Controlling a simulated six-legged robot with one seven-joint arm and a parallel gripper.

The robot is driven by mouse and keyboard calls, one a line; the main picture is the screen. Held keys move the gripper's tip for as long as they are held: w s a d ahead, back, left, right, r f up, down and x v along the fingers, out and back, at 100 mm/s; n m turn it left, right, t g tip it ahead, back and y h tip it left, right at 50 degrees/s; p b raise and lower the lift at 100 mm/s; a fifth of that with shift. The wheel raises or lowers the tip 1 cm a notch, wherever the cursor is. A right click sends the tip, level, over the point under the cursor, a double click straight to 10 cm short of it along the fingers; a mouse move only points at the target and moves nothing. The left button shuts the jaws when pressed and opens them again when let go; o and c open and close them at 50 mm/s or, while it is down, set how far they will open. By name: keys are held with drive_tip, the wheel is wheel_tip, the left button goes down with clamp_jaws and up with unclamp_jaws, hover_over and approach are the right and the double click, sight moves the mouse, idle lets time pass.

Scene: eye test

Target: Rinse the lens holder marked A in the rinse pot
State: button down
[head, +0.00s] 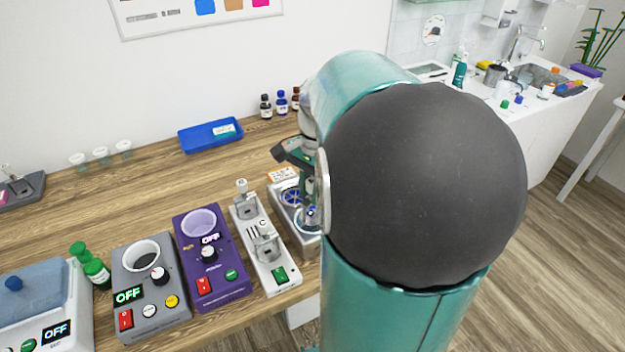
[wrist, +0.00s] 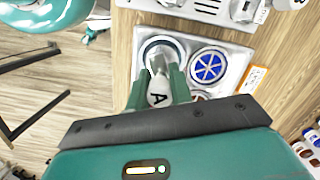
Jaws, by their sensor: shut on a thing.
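In the wrist view my gripper (wrist: 160,80) is shut on the lens holder marked A (wrist: 158,99), a light grey piece with a black letter. The holder is at the left round, dark-rimmed place of a metal tray (wrist: 222,93); I cannot tell whether it rests in it or hangs just above. In the head view the tray (head: 309,239) is at the bench's right end, and my gripper (head: 309,192) is over it, partly hidden by my arm. Two devices carry round pots, one purple (head: 233,258) and one grey (head: 183,323); neither is readably marked as the rinse pot.
A blue spoked disc (wrist: 208,66) fills the tray's other place. A white stand (head: 283,266) marked C is left of the tray in the head view. Dark bottles (head: 281,102) and a blue tray (head: 210,134) stand behind. Bare bench lies behind the devices.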

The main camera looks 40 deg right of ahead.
sight(310, 216)
drive_tip(key=shift+f, duration=3.15)
drive_tip(key=shift+f, duration=0.5)
drive_tip(key=shift+r, duration=0.1)
idle(1.4)
drive_tip(key=shift+r, duration=3.7)
